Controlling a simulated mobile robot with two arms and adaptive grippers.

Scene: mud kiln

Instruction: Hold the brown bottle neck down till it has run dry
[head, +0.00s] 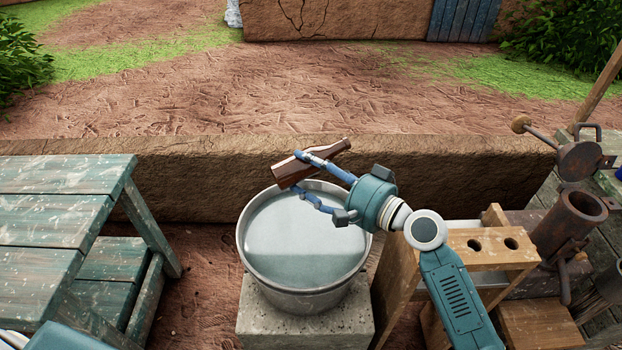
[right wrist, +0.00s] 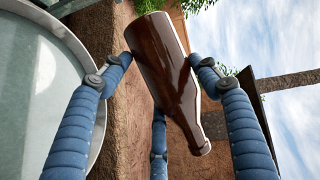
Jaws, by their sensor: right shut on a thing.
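The brown bottle (head: 290,172) is in my right gripper (head: 318,178), above the far rim of a round metal basin (head: 243,250) with pale water in it. The bottle lies aslant, its neck toward the right and looking somewhat higher than its base. No stream shows at its mouth. In the right wrist view the bottle (right wrist: 168,70) sits between the blue fingers of the gripper (right wrist: 160,85), its neck toward the lower right. Whether liquid is inside I cannot tell. My left gripper is not in view.
The basin stands on a concrete block (head: 300,325). A worn green table (head: 60,215) is at left. A wooden rack with holes (head: 490,245) and a rusty metal tube device (head: 568,225) are at right. A low mud wall (head: 200,180) runs behind.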

